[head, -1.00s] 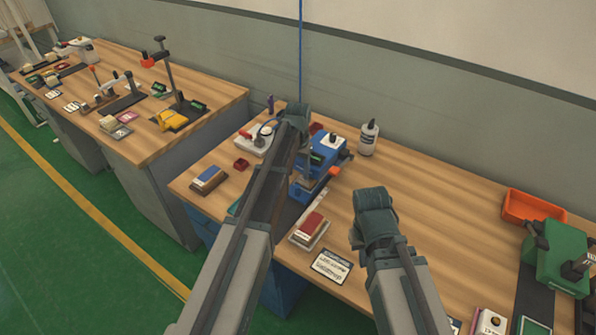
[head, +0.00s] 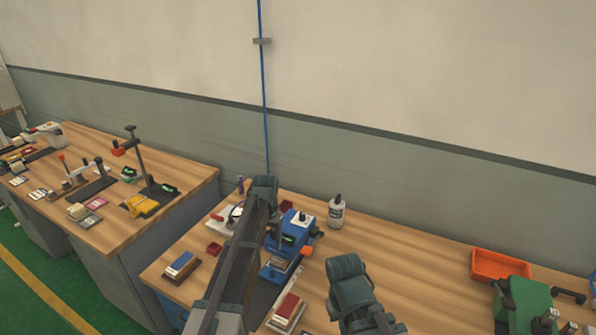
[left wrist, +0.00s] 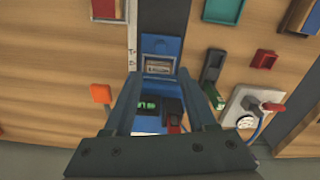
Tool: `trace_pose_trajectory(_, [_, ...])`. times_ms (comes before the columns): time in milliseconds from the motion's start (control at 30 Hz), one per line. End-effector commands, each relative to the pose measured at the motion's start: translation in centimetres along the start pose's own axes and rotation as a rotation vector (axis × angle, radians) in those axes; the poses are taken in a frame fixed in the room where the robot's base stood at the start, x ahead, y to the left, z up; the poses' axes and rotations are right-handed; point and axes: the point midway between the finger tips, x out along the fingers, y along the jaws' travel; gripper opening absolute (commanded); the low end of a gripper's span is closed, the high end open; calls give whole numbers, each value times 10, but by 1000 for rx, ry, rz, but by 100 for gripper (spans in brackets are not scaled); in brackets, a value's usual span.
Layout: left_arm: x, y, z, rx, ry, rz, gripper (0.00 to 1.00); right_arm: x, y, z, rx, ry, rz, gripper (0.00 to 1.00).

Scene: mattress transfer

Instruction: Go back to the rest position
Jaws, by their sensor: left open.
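My left gripper (left wrist: 158,82) is open and empty in the left wrist view. Its two fingers are apart over the blue machine (head: 291,232), with the machine's small green display showing between them; I cannot tell how far above it they are. In the left wrist view a small block sits in the machine's blue holder (left wrist: 158,48), just beyond the fingertips. In the head view my left arm covers part of the machine and the gripper is hard to make out. My right arm shows folded at the bottom centre; its gripper does not show.
A red-topped block (head: 287,308) and a blue-topped block (head: 181,266) lie in front and left. An orange bin (head: 500,265) and a green machine (head: 525,303) are at right. Bench between bottle and bin is clear.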

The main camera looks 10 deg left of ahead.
Motion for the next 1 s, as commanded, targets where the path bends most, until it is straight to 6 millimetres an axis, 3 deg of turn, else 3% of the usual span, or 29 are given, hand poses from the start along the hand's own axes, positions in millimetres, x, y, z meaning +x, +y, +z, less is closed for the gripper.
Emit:
trace_pose_trajectory(67, [0,12,13,10,-3,-3,57,0,0,0,0,0,0,0])
trace_pose_trajectory(167, [0,45,50,37,-12,-14,57,0,0,0,0,0,0,0])
trace_pose_trajectory(300, [0,98,123,90,-29,-40,57,0,0,0,0,0,0,0])
trace_pose_trajectory(400, [-1,126,172,124,-39,-61,57,0,0,0,0,0,0,0])
trace_pose_trajectory(500, [-1,144,212,151,-45,-78,57,0,0,0,0,0,0,0])
trace_pose_trajectory(600, [-2,154,239,168,-49,-92,57,0,0,0,0,0,0,0])
trace_pose_trajectory(733, [-2,160,253,179,-51,-100,57,0,0,0,0,0,0,0])
trace_pose_trajectory(1000, [-2,160,252,178,-52,-100,57,0,0,0,0,0,0,0])
